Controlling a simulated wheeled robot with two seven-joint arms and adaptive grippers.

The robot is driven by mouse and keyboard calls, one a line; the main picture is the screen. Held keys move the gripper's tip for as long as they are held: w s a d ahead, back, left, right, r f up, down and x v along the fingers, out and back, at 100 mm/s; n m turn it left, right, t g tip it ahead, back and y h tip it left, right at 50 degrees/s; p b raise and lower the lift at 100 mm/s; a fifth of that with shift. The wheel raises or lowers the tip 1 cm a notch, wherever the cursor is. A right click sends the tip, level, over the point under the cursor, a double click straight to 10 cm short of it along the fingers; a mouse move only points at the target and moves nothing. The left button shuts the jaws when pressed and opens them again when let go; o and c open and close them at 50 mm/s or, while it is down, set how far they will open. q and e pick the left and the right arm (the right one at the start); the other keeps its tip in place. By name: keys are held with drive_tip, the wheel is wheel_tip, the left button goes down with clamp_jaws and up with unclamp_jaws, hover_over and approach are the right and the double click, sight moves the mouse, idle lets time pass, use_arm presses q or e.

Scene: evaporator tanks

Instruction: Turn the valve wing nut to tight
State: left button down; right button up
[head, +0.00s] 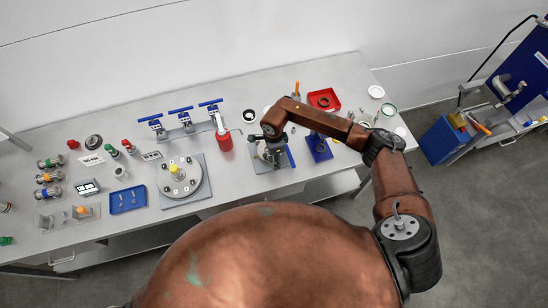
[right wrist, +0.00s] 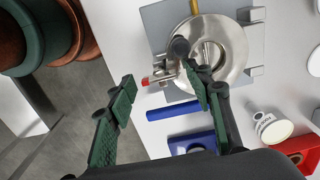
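My right gripper (head: 272,147) hangs over a grey plate (head: 259,182) that carries a round steel fitting. In the right wrist view the gripper (right wrist: 160,80) is open, its green-padded fingers well apart. The steel fitting (right wrist: 232,48) lies beyond the right finger, which overlaps its edge. A small metal piece with a red tip (right wrist: 147,81) sticks out from the fitting into the gap between the fingers; it may be the valve wing nut, but I cannot tell surely. No finger visibly grips it. A blue bar (right wrist: 174,111) lies just below it. My left gripper is out of view.
A red bottle (head: 224,140) stands left of the fitting. A blue holder (head: 319,147) and red tray (head: 324,99) are to its right. A round flange (head: 200,188) is further left. Blue-handled valves (head: 181,113) stand behind. The bench front edge is close.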

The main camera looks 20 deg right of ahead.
drive_tip(key=c, duration=1)
